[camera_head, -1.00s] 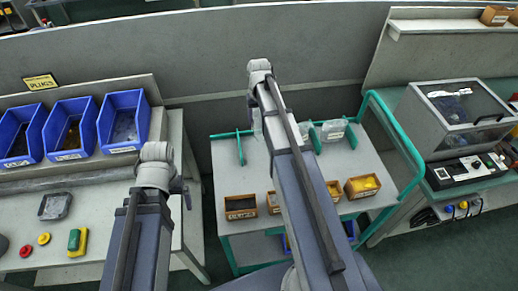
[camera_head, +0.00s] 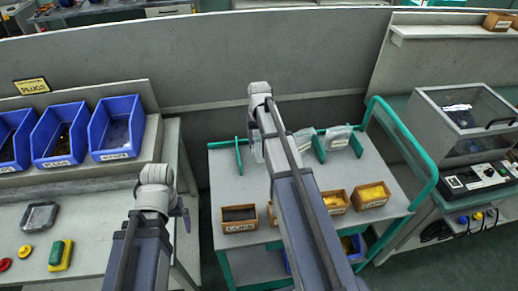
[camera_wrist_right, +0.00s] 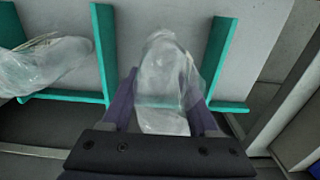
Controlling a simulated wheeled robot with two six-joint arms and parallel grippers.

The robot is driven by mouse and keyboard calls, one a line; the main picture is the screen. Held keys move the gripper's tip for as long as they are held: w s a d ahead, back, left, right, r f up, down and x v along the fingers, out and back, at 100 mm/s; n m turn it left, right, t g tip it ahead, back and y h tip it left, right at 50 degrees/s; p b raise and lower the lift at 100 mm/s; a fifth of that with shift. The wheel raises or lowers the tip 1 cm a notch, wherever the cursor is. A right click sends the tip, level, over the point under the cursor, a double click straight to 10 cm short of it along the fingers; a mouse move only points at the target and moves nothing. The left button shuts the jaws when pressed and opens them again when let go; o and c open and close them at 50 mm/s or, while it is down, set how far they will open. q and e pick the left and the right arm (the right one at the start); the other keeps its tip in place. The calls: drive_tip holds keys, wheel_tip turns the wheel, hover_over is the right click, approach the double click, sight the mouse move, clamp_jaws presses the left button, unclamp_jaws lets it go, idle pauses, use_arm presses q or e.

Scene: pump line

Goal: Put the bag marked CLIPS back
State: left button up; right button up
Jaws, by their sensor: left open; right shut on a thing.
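A clear plastic bag (camera_wrist_right: 165,75) is between the fingers of my right gripper (camera_wrist_right: 165,112) in the right wrist view. It is between two green dividers (camera_wrist_right: 218,62) over the grey cart top; I cannot tell whether it touches the surface. No marking on it can be read.
Other clear bags (camera_head: 338,136) lie among the dividers on the cart (camera_head: 222,185); another bag (camera_wrist_right: 45,65) shows in the wrist view. Small boxes (camera_head: 239,219) line the cart's front. Blue bins (camera_head: 116,155) stand left. A lidded machine (camera_head: 470,155) stands right.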

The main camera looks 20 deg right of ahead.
wheel_tip(320, 180, down, 2)
drive_tip(key=shift+f+b, duration=0.1)
drive_tip(key=shift+b, duration=0.5)
use_arm(q)
drive_tip(key=shift+f, duration=0.95)
drive_tip(key=shift+f, duration=0.15)
use_arm(e)
drive_tip(key=o, duration=1.3)
use_arm(q)
wheel_tip(320, 180, up, 12)
drive_tip(key=p, duration=1.2)
use_arm(e)
wheel_tip(320, 180, up, 12)
drive_tip(key=shift+r, duration=0.15)
use_arm(q)
wheel_tip(320, 180, down, 12)
drive_tip(key=b, duration=1.2)
use_arm(e)
wheel_tip(320, 180, down, 12)
drive_tip(key=shift+f, duration=0.15)
